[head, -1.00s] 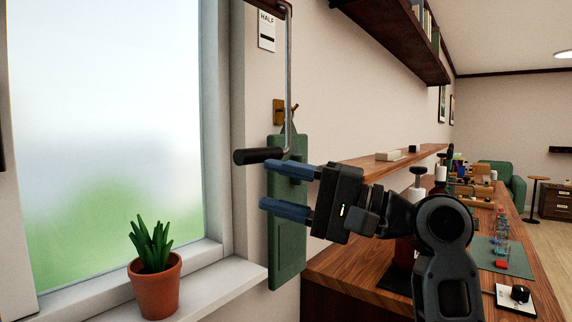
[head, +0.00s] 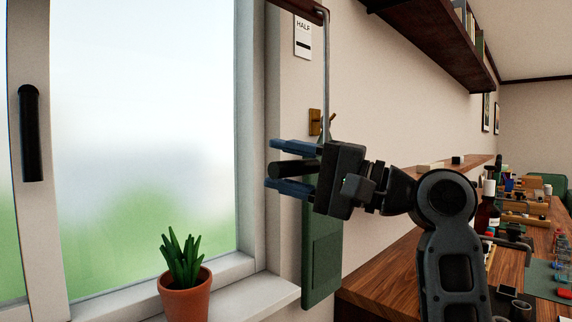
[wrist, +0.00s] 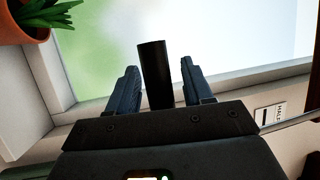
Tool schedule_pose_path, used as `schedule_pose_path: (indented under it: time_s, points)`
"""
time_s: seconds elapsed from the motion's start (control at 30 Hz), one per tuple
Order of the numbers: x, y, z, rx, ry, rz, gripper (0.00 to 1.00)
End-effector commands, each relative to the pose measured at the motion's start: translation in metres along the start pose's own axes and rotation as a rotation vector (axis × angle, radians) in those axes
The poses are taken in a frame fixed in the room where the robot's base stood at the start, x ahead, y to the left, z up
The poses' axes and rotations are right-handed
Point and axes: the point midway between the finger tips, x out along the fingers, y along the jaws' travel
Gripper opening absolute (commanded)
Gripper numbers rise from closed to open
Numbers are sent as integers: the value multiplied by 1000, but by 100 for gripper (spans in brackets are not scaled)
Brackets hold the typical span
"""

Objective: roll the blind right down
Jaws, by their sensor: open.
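The blind's crank has a thin grey rod (head: 326,75) hanging from a dark bracket at the top. It ends in a black handle (head: 292,169) that points left toward the window. My gripper (head: 280,165) is open, with one blue finger above the handle and one below it. In the wrist view the handle (wrist: 155,75) stands between the two fingers (wrist: 158,85), with a visible gap on each side. The blind's cloth is not seen over the window glass (head: 145,130).
A potted plant (head: 185,285) stands on the sill below the gripper. A HALF label (head: 303,36) is on the wall beside the rod. A wooden bench (head: 400,275) with several items lies to the right.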

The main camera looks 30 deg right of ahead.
Motion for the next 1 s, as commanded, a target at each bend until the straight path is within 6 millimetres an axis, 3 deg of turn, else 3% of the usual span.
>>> schedule_pose_path:
  time_s: [0.23,0.77,1.0]
  points:
    - [1,0,0,0,0,-1,51]
    - [0,0,0,0,0,0,0]
    - [0,0,0,0,0,0,0]
